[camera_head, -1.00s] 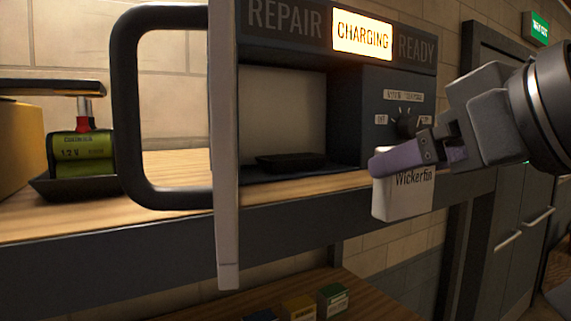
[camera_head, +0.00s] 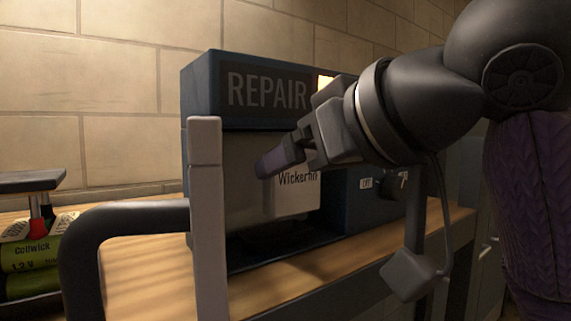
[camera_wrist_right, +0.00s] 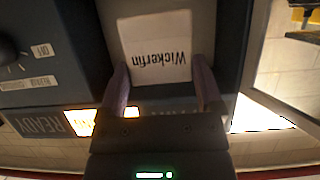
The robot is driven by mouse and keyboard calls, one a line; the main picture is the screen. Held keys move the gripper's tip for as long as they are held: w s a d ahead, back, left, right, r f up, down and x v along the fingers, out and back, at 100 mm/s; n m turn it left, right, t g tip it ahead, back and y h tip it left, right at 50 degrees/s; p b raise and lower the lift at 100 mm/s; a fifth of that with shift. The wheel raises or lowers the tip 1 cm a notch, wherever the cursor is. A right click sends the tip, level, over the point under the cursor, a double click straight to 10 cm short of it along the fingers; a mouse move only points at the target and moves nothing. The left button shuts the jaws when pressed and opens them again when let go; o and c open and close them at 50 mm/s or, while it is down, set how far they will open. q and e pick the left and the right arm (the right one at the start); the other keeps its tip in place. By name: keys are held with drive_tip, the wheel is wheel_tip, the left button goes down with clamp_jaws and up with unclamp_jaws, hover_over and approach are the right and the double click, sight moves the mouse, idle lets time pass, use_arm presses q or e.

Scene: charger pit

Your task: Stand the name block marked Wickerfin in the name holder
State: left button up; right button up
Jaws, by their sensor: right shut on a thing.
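The white name block (camera_head: 297,197) marked Wickerfin is held in the purple fingers of my right gripper (camera_head: 272,164). In the head view the block appears in front of the opening of the dark blue charger (camera_head: 245,85), and its lettering reads upright. In the right wrist view the block (camera_wrist_right: 155,50) sits between the two fingers of the gripper (camera_wrist_right: 162,78), with its lettering upside down. My left gripper is not in view.
A pale upright panel edge (camera_head: 208,220) with a black loop handle (camera_head: 125,218) stands in front of the charger's left side. A green battery marked Coilwick (camera_head: 30,262) is at the far left. The wooden shelf (camera_head: 340,262) is bare in front of the charger.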

sight(299, 190)
drive_tip(key=shift+w+a+r+p, duration=0.1)
drive_tip(key=shift+w+a+p, duration=0.1)
drive_tip(key=shift+w+a, duration=0.3)
drive_tip(key=shift+w+a+p, duration=0.2)
drive_tip(key=shift+w+a, duration=0.1)
drive_tip(key=shift+w, duration=0.3)
wheel_tip(299, 190, down, 4)
drive_tip(key=shift+w+r+p, duration=0.1)
drive_tip(key=shift+r+p, duration=0.1)
drive_tip(key=shift+p, duration=0.15)
drive_tip(key=shift+f, duration=0.1)
drive_tip(key=shift+a+f, duration=0.1)
drive_tip(key=shift+f, duration=0.1)
drive_tip(key=o, duration=1)
drive_tip(key=shift+r, duration=0.2)
